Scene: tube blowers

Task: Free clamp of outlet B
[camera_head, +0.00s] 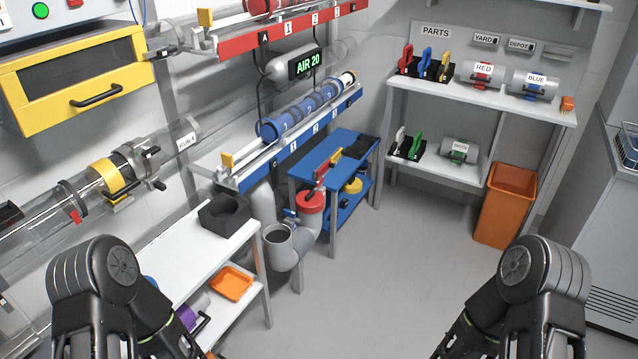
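No label that I can read as outlet B shows. A red rail (290,35) with the letter A and a blue rail (310,137) with blue rings run along the left wall, each with a yellow block at its near end. On the left a clear tube (60,205) carries a yellow collar with a dark clamp-like fitting (147,170); I cannot tell whether this is the clamp of outlet B. A grey pipe elbow (285,250) and a red-capped pipe stand by the blue table. Only my two arms show at the bottom; both grippers are out of the picture.
A white bench (185,250) stands at the left, with an orange tray (231,284) below. A blue table (340,150) stands at the back. The parts shelf (480,95) and an orange bin (505,205) are at the right. The middle floor is clear.

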